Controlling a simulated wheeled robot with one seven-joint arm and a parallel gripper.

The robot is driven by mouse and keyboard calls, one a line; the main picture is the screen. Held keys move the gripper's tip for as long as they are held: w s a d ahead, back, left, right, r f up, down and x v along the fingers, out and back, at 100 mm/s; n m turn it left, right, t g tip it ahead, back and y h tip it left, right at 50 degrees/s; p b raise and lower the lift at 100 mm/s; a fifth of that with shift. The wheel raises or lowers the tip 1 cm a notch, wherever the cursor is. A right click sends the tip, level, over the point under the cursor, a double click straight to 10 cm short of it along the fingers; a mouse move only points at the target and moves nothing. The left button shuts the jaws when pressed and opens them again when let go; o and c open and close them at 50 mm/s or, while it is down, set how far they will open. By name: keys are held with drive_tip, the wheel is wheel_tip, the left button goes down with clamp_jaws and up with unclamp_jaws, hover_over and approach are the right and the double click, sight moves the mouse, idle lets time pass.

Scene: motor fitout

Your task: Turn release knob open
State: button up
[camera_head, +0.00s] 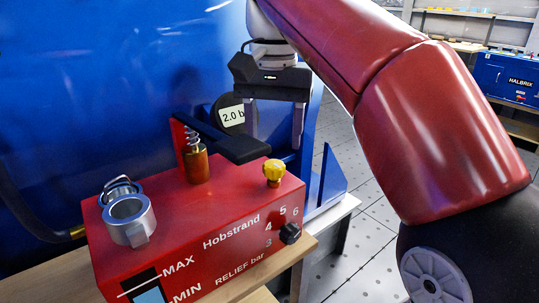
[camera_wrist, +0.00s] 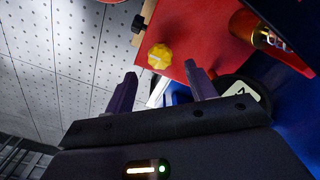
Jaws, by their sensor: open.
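A yellow lobed knob (camera_head: 273,172) stands on top of a red box (camera_head: 240,205) marked "Hobstrand" and "RELIEF bar", near its right rear corner. It also shows in the wrist view (camera_wrist: 159,56), beyond the fingertips. A black knob (camera_head: 290,233) sits on the box's front face beside the numbers 3 to 6. In the wrist view it is at the box's edge (camera_wrist: 138,23). My gripper (camera_head: 274,142) points down above and behind the yellow knob, with its fingers apart and nothing between them. It also shows in the wrist view (camera_wrist: 161,76).
A brass fitting with a spring (camera_head: 195,165) and a metal cup-like port (camera_head: 129,218) stand on the box. A round gauge reading "2.0 b" (camera_head: 232,114) and a black bar (camera_head: 235,145) lie behind. A blue panel (camera_head: 90,90) blocks the back. Open floor (camera_head: 365,220) lies right.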

sight(274, 164)
wheel_tip(274, 164, down, 5)
drive_tip(key=shift+f+b, duration=0.1)
drive_tip(key=shift+b, duration=0.55)
drive_tip(key=c, duration=1)
